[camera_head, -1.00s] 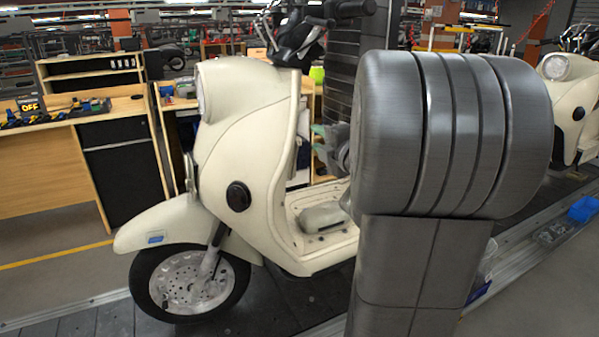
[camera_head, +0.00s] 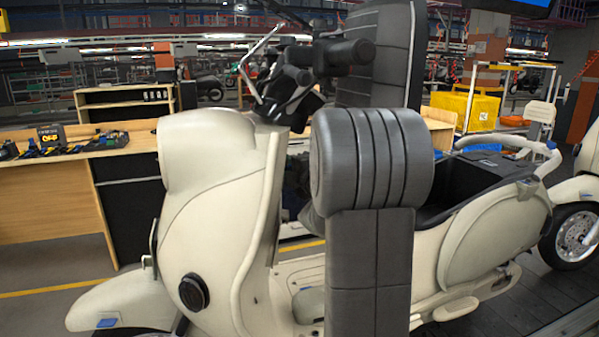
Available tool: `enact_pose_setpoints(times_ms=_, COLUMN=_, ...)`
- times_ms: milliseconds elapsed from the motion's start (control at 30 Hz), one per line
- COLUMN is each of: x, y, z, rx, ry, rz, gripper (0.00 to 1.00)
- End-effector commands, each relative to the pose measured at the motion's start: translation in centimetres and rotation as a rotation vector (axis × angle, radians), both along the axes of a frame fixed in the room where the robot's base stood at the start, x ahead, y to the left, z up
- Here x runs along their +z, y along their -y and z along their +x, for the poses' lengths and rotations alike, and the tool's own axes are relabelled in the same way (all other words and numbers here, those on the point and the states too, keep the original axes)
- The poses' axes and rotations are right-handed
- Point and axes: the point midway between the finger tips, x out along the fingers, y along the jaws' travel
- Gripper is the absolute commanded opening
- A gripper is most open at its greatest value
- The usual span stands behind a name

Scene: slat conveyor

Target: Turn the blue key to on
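I cannot make out the blue key in this view. A small dark box with a yellow "OFF" sign (camera_head: 51,137) stands on the wooden bench (camera_head: 45,190) at the far left. Small dark, blue and yellow items lie around it, too small to tell apart.
A cream scooter (camera_head: 215,215) stands on the slat conveyor (camera_head: 530,285) between me and the bench. A yellow crate (camera_head: 465,110) is at the back right. Part of another scooter (camera_head: 577,235) shows at the right edge.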

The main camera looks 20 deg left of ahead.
Motion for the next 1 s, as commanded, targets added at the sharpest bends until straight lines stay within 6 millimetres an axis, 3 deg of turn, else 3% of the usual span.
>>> enact_pose_setpoints(times_ms=200, x=0.0, y=-1.6, z=1.3, rx=0.001, ry=0.001, rz=-0.001, gripper=0.35)
enact_pose_setpoints(times_ms=533, x=-0.1, y=-1.8, z=1.5, rx=0.000, ry=0.001, rz=-0.001, gripper=0.35)
enact_pose_setpoints(times_ms=733, x=-0.1, y=-1.8, z=1.5, rx=0.000, ry=0.001, rz=-0.001, gripper=0.00)
enact_pose_setpoints(times_ms=800, x=-0.1, y=-1.8, z=1.5, rx=0.000, ry=0.001, rz=-0.001, gripper=0.00)
enact_pose_setpoints(times_ms=833, x=-0.1, y=-1.8, z=1.5, rx=0.000, ry=0.001, rz=-0.001, gripper=0.06)
enact_pose_setpoints(times_ms=867, x=-0.1, y=-1.8, z=1.5, rx=0.000, ry=0.001, rz=-0.001, gripper=0.01)
enact_pose_setpoints(times_ms=1000, x=0.0, y=-1.8, z=1.5, rx=0.000, ry=0.000, rz=-0.001, gripper=0.00)
